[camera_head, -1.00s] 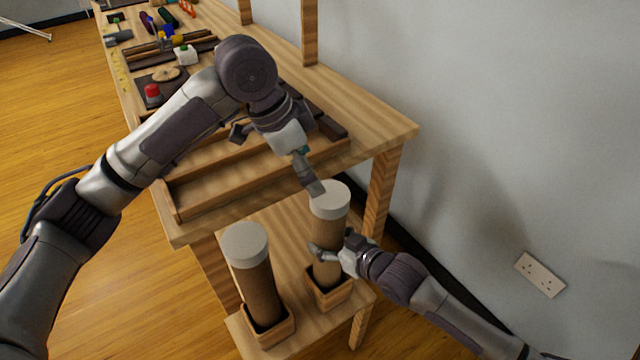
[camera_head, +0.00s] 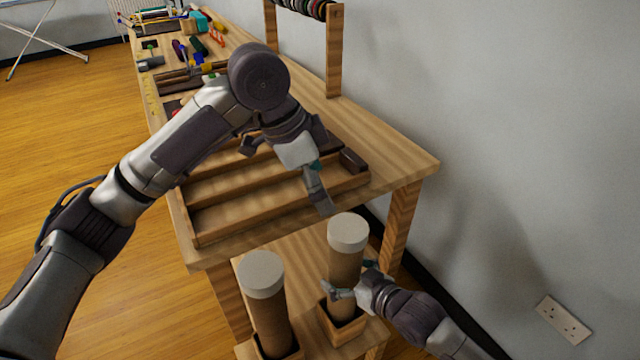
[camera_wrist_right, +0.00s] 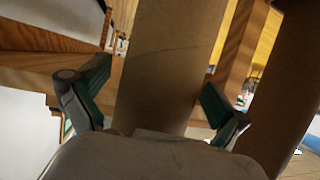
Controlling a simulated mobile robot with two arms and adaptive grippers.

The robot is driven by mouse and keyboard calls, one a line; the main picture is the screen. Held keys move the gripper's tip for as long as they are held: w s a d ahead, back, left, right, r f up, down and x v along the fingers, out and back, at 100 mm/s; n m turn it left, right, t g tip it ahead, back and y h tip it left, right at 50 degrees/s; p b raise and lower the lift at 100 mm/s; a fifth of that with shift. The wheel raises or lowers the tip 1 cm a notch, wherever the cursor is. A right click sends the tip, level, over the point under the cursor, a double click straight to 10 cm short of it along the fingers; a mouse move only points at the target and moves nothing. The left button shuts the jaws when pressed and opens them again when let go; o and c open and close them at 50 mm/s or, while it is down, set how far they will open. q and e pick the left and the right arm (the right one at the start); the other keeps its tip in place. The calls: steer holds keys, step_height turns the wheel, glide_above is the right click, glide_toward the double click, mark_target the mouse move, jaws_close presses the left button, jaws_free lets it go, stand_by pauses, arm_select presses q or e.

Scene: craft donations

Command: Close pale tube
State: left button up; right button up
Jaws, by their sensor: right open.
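Two upright brown tubes with whitish caps stand in square wooden holders. The paler tube (camera_head: 345,270), on the right, has its cap (camera_head: 348,231) sitting on its top. The darker tube (camera_head: 271,322), on the left, also has a cap (camera_head: 261,274). My right gripper (camera_head: 352,280) is open, its fingers on either side of the paler tube. In the right wrist view, this tube (camera_wrist_right: 168,65) stands between the spread fingers (camera_wrist_right: 155,100), with gaps showing. My left gripper (camera_head: 286,176) is open and empty. One fingertip is just above and left of the paler tube's cap.
The holders stand on a low wooden shelf (camera_head: 300,252) beside a workbench (camera_head: 385,165). An empty compartmented wooden tray (camera_head: 235,215) lies under my left arm. Tools cover the bench's far end. A wall (camera_head: 500,150) bounds the right.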

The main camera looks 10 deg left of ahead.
steer(key=shift+s, duration=0.1)
steer(key=v, duration=1.2)
